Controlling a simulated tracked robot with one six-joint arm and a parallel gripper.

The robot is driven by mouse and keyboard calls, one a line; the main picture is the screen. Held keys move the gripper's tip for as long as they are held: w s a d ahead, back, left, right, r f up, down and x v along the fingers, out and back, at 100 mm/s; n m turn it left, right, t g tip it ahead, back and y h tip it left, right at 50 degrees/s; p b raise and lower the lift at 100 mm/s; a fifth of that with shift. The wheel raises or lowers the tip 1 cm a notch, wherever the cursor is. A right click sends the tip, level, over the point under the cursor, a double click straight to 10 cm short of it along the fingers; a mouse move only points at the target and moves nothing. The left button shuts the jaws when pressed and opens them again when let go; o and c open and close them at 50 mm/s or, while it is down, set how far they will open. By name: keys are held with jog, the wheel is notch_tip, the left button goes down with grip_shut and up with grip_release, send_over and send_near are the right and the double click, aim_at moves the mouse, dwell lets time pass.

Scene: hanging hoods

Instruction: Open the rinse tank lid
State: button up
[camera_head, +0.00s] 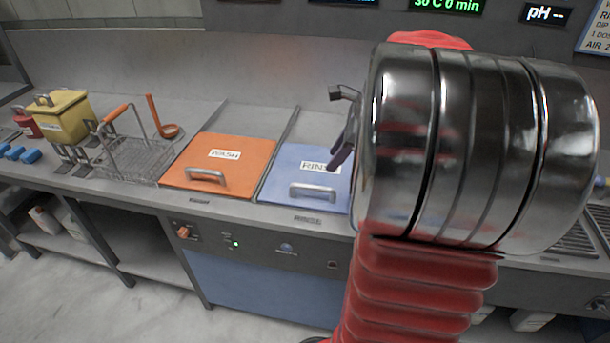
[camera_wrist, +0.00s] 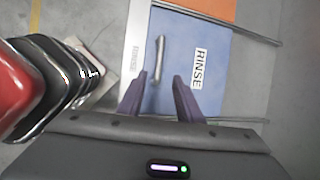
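The rinse tank lid (camera_head: 298,170) is a blue panel with a "RINSE" label and a grey bar handle (camera_head: 312,191) near its front edge. It lies closed and flat in the counter, its right part hidden behind my arm. In the wrist view the lid (camera_wrist: 210,62) fills the upper middle, and its handle (camera_wrist: 160,58) stands just beyond my fingertips. My gripper (camera_wrist: 158,80) has its two purple fingers spread apart, with nothing between them. In the head view my gripper (camera_head: 345,145) hangs above the right part of the lid, partly hidden by my arm.
The orange wash lid (camera_head: 222,163) lies closed to the left of the rinse lid. Farther left are a wire basket (camera_head: 140,158), an orange ladle (camera_head: 160,118) and a yellow container (camera_head: 62,115). The counter's front edge and control panel (camera_head: 255,243) are below the lids.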

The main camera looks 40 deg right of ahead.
aim_at(315, 187)
jog(key=x, duration=1.3)
jog(key=shift+w+a+f, duration=0.15)
jog(key=shift+w+f, duration=0.05)
jog(key=shift+f, duration=0.15)
jog(key=shift+c, duration=0.6)
grip_shut()
jog(key=shift+w, duration=0.15)
